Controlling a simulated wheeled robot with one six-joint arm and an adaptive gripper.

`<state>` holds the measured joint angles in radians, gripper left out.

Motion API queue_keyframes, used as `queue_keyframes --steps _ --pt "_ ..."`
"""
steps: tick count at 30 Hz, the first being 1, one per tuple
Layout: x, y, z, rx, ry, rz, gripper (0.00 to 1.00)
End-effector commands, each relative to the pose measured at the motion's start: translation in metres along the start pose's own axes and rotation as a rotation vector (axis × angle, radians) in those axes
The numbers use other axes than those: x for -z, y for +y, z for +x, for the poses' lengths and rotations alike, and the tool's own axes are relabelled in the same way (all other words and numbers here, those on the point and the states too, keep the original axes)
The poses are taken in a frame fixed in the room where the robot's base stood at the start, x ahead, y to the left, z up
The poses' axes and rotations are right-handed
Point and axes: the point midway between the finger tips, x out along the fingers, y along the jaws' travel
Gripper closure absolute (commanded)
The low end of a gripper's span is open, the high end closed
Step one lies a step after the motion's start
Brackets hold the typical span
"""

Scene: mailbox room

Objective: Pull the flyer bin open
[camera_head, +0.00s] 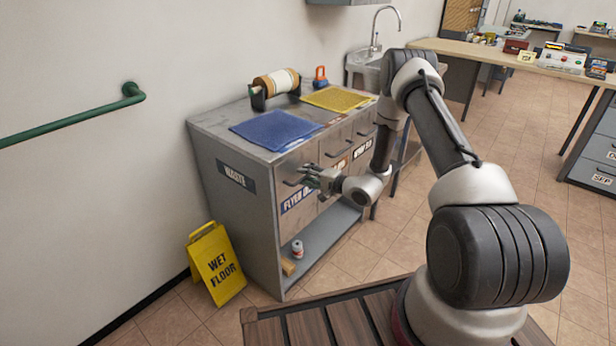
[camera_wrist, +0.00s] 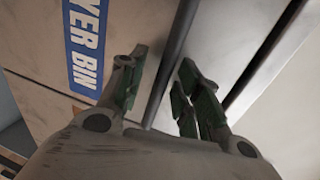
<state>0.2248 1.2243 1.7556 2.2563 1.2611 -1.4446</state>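The flyer bin (camera_head: 297,192) is the leftmost front in the top row of the grey cabinet, with a blue label partly hidden in the head view. It looks closed, about flush with its neighbours. Its label (camera_wrist: 85,45) reads "YER BIN" in the wrist view. A dark bar handle (camera_wrist: 178,50) runs across that view. My gripper (camera_head: 308,173) is at the bin front, and it also shows in the wrist view (camera_wrist: 164,65). Its green-padded fingers are apart, one on each side of the handle, with gaps visible. I cannot tell how deep the handle sits between them.
The cabinet top (camera_head: 215,122) carries a blue mat (camera_head: 275,130), a yellow mat (camera_head: 336,99) and a paper roll (camera_head: 277,83). More labelled fronts lie to the right. A yellow wet floor sign (camera_head: 215,263) stands left of the cabinet. An open shelf (camera_head: 325,232) is below.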

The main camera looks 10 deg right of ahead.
Motion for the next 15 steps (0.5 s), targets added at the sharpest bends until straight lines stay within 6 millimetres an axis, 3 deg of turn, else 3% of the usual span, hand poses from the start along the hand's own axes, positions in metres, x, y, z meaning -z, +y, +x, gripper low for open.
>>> queue_keyframes --steps 5,10,15 --pt "-0.0001 -0.0001 0.0000 0.000 0.000 0.000 0.66" --pt "-0.0001 -0.0002 -0.0001 0.000 0.000 0.000 0.97" --pt "-0.0001 -0.0002 -0.0002 0.000 0.000 0.000 1.00"
